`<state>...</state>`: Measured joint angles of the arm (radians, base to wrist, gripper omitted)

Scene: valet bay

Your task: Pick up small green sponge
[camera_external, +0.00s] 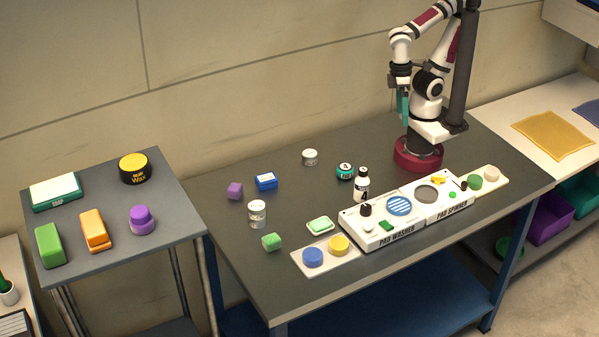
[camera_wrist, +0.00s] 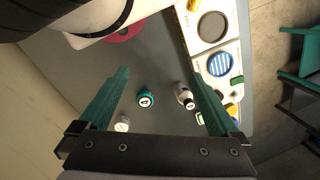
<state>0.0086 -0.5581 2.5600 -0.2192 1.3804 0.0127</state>
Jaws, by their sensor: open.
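The small green sponge (camera_external: 272,242) is a little green block on the grey table, near its front left part, left of a white dish with a flat green piece (camera_external: 320,225). My gripper (camera_external: 402,108) is high above the back right of the table, far from the sponge, with its teal fingers pointing down. In the wrist view my gripper (camera_wrist: 157,76) has its two fingers wide apart with nothing between them. I cannot make out the sponge in the wrist view.
A purple block (camera_external: 235,190), a blue box (camera_external: 265,181), a white jar (camera_external: 257,213), a tin (camera_external: 310,157), a teal jar (camera_external: 345,171) and a white bottle (camera_external: 362,184) stand on the table. The white pad washer (camera_external: 385,238) lies right of the sponge. A side table (camera_external: 110,258) holds larger blocks.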

